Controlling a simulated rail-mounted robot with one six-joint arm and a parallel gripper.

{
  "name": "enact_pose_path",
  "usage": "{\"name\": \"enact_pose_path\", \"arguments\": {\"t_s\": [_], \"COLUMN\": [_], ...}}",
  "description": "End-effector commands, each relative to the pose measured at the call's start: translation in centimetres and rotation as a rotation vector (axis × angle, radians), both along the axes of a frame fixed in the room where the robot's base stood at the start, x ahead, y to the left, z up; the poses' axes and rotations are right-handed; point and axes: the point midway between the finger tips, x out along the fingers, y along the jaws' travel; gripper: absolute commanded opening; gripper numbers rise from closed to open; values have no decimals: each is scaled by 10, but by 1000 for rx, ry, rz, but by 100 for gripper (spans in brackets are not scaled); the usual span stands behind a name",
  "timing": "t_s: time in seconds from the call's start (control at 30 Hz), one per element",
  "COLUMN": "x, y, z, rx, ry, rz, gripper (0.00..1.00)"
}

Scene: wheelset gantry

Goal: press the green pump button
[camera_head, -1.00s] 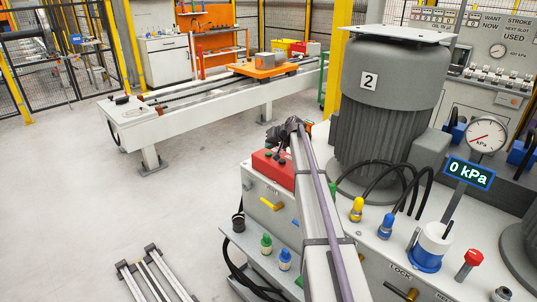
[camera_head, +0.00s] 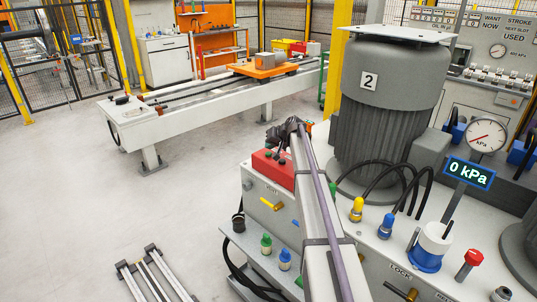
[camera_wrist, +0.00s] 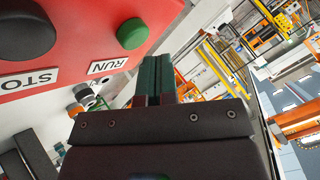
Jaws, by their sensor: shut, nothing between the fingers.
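The green button (camera_wrist: 132,33) sits on a red panel (camera_wrist: 70,58) beside a "RUN" label, at upper left in the wrist view. A larger black button (camera_wrist: 24,35) with a "STOP" label is further left. My gripper (camera_wrist: 159,62) is shut and empty. Its dark fingertips are just right of and below the green button in the picture, with a small gap; the depth between them is hard to judge. In the head view the red box (camera_head: 272,170) sits on the machine's corner, with my wrist over it partly hiding its top.
A large grey pump motor marked 2 (camera_head: 386,110) stands right of my arm. A dial gauge (camera_head: 487,135), a "0 kPa" display (camera_head: 469,173) and a red knob (camera_head: 473,257) are further right. Open floor (camera_head: 90,190) lies to the left.

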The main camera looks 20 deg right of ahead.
Motion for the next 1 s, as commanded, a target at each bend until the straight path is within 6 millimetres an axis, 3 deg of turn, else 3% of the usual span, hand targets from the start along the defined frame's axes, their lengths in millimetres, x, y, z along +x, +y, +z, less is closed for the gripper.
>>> {"name": "enact_pose_path", "arguments": {"t_s": [0.23,1.0], "x": [0,0], "y": [0,0], "z": [-10,-14], "rx": [0,0], "ry": [0,0], "rz": [0,0], "gripper": [0,0]}}
